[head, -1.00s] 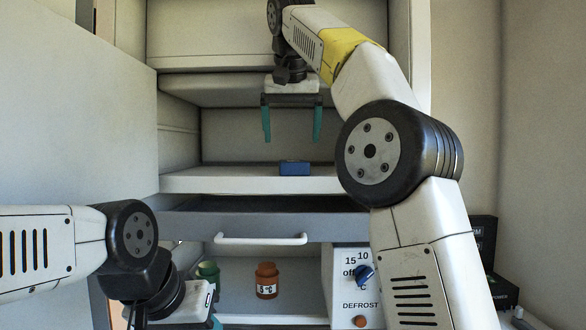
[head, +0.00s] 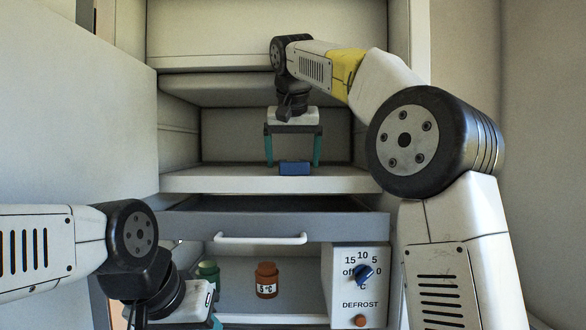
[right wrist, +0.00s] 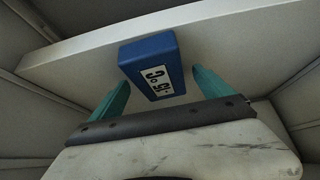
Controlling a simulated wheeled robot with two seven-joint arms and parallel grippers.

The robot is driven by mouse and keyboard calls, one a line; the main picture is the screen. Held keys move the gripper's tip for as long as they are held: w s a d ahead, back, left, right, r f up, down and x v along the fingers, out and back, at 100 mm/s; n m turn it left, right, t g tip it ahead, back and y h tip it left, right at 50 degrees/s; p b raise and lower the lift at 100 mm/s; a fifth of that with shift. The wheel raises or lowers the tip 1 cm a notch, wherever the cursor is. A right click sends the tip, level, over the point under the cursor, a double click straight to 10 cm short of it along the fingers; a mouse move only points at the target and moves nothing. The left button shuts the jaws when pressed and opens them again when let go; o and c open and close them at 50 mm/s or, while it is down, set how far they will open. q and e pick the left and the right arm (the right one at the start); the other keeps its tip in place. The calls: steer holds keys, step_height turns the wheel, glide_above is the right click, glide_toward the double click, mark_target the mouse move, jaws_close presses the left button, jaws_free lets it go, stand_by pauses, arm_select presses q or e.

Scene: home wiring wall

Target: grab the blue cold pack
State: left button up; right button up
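The blue cold pack (head: 295,168) is a small block on the white shelf, near its front edge. In the right wrist view the cold pack (right wrist: 150,68) shows a white label on one face. My right gripper (head: 293,162) is open, pointing down, with its green fingers on either side of the cold pack. In the right wrist view its fingers (right wrist: 160,95) are spread wide, with clear gaps to the block. My left gripper (head: 214,322) is low at the left, mostly cut off by the frame's bottom; its opening is hidden.
The white shelf (head: 220,180) is otherwise clear. Below it is a grey drawer with a white handle (head: 260,239). Lower down stand an orange jar (head: 266,280), a green jar (head: 208,272) and a defrost dial panel (head: 345,290). Cabinet walls close in the sides.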

steer(key=c, duration=1.7)
steer(key=shift+r, duration=0.2)
